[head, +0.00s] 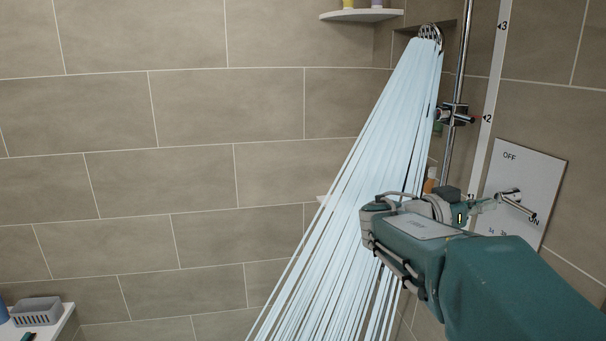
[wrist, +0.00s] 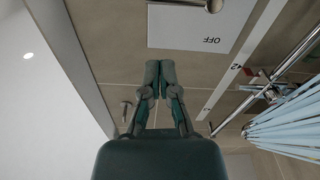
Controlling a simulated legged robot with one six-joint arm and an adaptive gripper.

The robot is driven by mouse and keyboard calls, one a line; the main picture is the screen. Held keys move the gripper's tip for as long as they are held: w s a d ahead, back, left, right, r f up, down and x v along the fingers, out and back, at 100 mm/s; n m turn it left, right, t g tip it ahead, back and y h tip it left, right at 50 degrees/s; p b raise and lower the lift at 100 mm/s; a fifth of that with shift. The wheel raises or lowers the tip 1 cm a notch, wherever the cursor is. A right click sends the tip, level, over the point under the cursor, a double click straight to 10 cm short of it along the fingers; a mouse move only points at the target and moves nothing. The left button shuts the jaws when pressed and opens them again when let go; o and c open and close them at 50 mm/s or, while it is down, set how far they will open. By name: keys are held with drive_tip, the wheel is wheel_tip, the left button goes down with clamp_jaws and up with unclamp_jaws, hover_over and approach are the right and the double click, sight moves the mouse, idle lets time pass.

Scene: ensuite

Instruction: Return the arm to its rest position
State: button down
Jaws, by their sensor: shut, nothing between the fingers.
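My teal arm reaches in from the lower right of the head view and bends back at the wrist. My gripper (head: 487,203) points right, towards the wall panel, its tips close to the chrome lever (head: 517,206); whether they touch is unclear there. In the wrist view my gripper (wrist: 159,70) has its fingers together with nothing between them, just short of the white panel (wrist: 188,28). The panel also shows in the head view (head: 535,168), marked OFF above and ON below. The lever points down towards ON.
Pale blue water (head: 375,160) streams from the shower head (head: 430,36) behind my wrist. A chrome riser rail (head: 460,75) and a numbered strip (head: 490,105) stand beside the panel. A grey basket (head: 37,311) sits at lower left. The tiled wall bounds the space.

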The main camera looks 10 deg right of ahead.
drive_tip(key=s+a+f+n+y, duration=0.65)
drive_tip(key=s+f+y, duration=0.25)
drive_tip(key=s+f, duration=0.2)
drive_tip(key=s+a+f+n+t+y, duration=0.2)
drive_tip(key=s+a+f+n+y, duration=0.1)
drive_tip(key=a, duration=0.4)
drive_tip(key=s+a+f+n+t+y, duration=0.2)
drive_tip(key=s+a+f+n+y, duration=0.2)
drive_tip(key=a, duration=0.4)
drive_tip(key=f+n+y, duration=0.1)
drive_tip(key=n+y, duration=0.1)
drive_tip(key=shift+f+y, duration=0.2)
drive_tip(key=shift+y, duration=0.2)
